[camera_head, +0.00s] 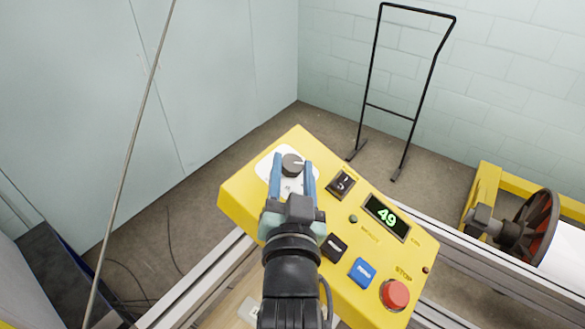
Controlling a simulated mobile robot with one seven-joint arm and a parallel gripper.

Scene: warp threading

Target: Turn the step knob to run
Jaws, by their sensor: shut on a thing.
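The step knob (292,164) is a dark grey round knob with a pale pointer line. It sits on a white plate (265,165) near the far left corner of the yellow control panel (240,195). My gripper (292,172) reaches up from the bottom of the view, its blue fingers on both sides of the knob. It is shut on the knob. The pointer line faces right and slightly up in the picture. The plate's markings are mostly hidden by the fingers, so the setting cannot be read.
The panel also carries a black switch (341,183), a display reading 49 (387,217), a black button (334,248), a blue button (362,271) and a red stop button (395,294). A black frame (415,120) and a roller (565,250) stand beyond. A thin rod (130,160) slants at left.

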